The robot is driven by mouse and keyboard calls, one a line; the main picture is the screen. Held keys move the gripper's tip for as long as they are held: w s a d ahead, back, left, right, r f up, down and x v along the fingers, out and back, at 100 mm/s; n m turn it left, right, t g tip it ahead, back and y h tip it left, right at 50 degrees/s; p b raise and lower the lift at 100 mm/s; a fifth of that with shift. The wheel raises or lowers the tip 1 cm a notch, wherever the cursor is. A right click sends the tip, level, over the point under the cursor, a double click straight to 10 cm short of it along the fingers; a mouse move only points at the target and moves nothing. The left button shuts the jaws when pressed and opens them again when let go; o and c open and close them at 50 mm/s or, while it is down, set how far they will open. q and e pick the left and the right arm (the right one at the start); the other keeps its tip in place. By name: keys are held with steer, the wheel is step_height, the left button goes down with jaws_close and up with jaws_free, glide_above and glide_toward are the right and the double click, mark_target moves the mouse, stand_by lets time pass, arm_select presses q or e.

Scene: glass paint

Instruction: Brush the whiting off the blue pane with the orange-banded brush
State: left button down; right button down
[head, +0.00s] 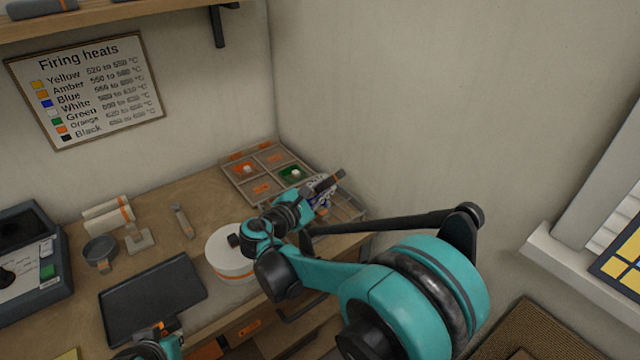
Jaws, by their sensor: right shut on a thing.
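My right gripper (312,197) is over the right part of the divided tray (356,213) at the back right of the bench. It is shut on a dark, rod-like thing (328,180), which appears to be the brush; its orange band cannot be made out. A small patch of blue and white (320,203) shows just below the gripper, perhaps the blue pane with whiting, mostly hidden by the gripper. Whether the bristles touch it cannot be told. Part of my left gripper (160,338) shows at the bottom edge; its fingers are not clear.
A white round tub with an orange band (232,268) stands close to my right arm. A dark flat tray (152,300), a grey cup (100,252) and white rolls (108,217) lie to the left. The wall is right behind the divided tray.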

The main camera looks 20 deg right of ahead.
mark_target(339, 172)
steer(key=shift+s+d, duration=0.3)
steer(key=shift+s, duration=0.45)
steer(key=shift+s+d, duration=0.25)
steer(key=shift+s, duration=0.5)
steer(key=shift+w+a+f, duration=0.1)
steer(key=shift+w+a, duration=0.2)
steer(key=shift+w, duration=0.45)
steer(key=shift+w+a, duration=0.25)
steer(key=shift+w, duration=0.45)
steer(key=shift+w+a, duration=0.3)
steer(key=shift+w, duration=0.55)
steer(key=shift+w+a, duration=0.3)
steer(key=shift+w, duration=0.55)
steer(key=shift+s+d, duration=0.3)
steer(key=shift+s, duration=0.45)
steer(key=shift+s+d, duration=0.25)
steer(key=shift+s, duration=0.5)
steer(key=shift+s+d, duration=0.3)
steer(key=shift+s, duration=0.55)
steer(key=shift+s+d, duration=0.3)
steer(key=shift+s, duration=0.55)
step_height(339, 172, up, 5)
steer(key=p, duration=0.4)
steer(key=shift+w, duration=0.1)
